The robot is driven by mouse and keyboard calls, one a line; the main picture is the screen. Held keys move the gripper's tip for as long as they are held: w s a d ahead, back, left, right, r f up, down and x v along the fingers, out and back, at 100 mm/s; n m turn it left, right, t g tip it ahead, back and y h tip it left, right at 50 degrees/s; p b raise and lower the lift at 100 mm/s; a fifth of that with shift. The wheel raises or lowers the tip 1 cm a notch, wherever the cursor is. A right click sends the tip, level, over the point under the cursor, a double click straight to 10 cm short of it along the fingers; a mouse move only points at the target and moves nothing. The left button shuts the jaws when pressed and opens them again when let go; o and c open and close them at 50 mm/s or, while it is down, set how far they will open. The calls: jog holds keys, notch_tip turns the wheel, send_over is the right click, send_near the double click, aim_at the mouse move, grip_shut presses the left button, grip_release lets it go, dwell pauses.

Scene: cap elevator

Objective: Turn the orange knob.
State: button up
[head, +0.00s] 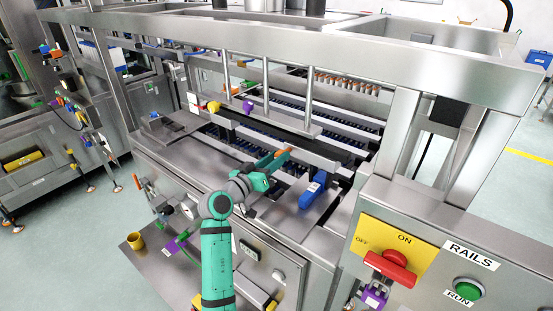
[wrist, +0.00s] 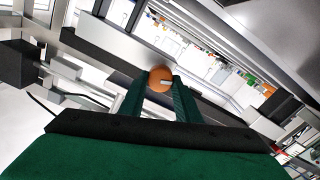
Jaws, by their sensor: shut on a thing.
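The orange knob (wrist: 160,78) sits between the tips of my gripper (wrist: 160,92) in the wrist view, with a small pale mark on its face. In the head view my green gripper (head: 272,160) reaches over the steel machine, and the orange knob (head: 282,152) shows at its tips. My gripper is shut on the orange knob. The fingers hide part of the knob's sides, and its mounting is hard to make out.
A blue handle (head: 312,192) stands to the right of my gripper. A yellow switch plate with a red rotary switch (head: 390,265) and a green button (head: 468,290) are at the lower right. Steel posts and rails (head: 265,85) rise behind the gripper.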

jog(key=n, duration=1.3)
jog(key=shift+a+f+n, duration=0.1)
jog(key=shift+f+n, duration=0.1)
jog(key=shift+n, duration=0.2)
dwell(0.3)
jog(key=o, duration=1)
jog(key=shift+w, duration=0.1)
jog(key=shift+o, duration=0.2)
jog(key=v, duration=1.1)
jog(key=shift+w, duration=0.1)
